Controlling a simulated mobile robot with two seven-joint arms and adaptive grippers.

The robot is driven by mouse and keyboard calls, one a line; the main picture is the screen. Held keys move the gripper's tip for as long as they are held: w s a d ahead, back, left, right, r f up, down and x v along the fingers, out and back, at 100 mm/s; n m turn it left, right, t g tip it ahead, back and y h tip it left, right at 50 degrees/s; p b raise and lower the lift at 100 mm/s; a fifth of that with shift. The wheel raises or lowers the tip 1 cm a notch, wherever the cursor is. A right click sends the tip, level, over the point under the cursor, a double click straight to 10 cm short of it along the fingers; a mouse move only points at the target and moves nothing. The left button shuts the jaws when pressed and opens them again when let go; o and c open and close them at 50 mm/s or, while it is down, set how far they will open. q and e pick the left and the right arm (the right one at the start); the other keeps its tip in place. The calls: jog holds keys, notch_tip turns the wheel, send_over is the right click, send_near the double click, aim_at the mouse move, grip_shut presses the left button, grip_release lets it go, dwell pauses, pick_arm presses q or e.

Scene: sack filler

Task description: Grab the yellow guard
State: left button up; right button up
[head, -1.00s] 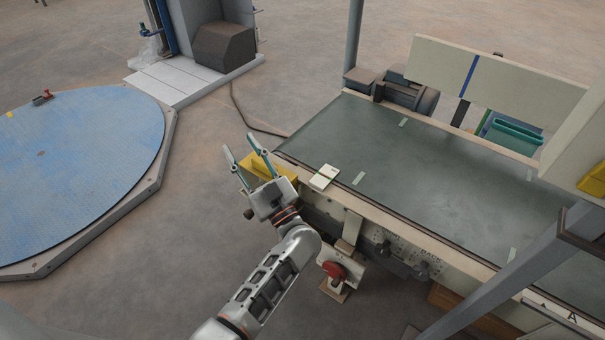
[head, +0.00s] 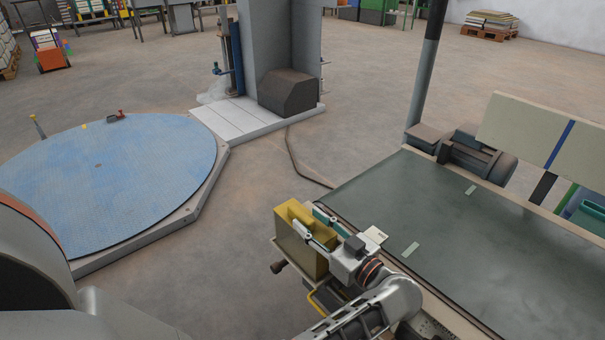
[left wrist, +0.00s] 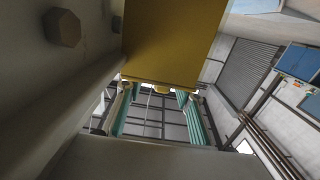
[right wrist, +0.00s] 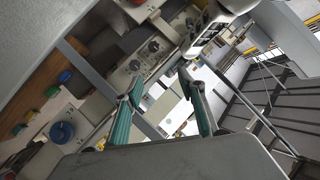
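The yellow guard (head: 294,247) is a box-like block with a raised top part, at the near left end of the green conveyor belt. My left gripper (head: 313,222) lies at its top right side in the head view, fingers pointing left over it. In the left wrist view the guard (left wrist: 170,45) fills the upper middle, and the left fingers (left wrist: 155,112) are spread apart below it. I cannot tell whether they touch it. My right gripper (right wrist: 162,105) shows only in the right wrist view, open with nothing between its fingers.
A round blue turntable (head: 110,175) is at the left. Bare floor (head: 215,270) lies between turntable and conveyor.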

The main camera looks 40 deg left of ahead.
aim_at(301, 218)
pick_arm(q)
jog(key=a, duration=0.2)
jog(key=a+b, duration=0.1)
jog(key=shift+s+a+f, duration=0.1)
jog(key=shift+a+f, duration=0.15)
jog(key=shift+a+r, duration=0.15)
jog(key=shift+a, duration=0.05)
grip_shut()
pick_arm(e)
jog(key=shift+a+m, duration=0.45)
jog(key=shift+m, duration=0.35)
pick_arm(q)
jog(key=shift+r, duration=0.1)
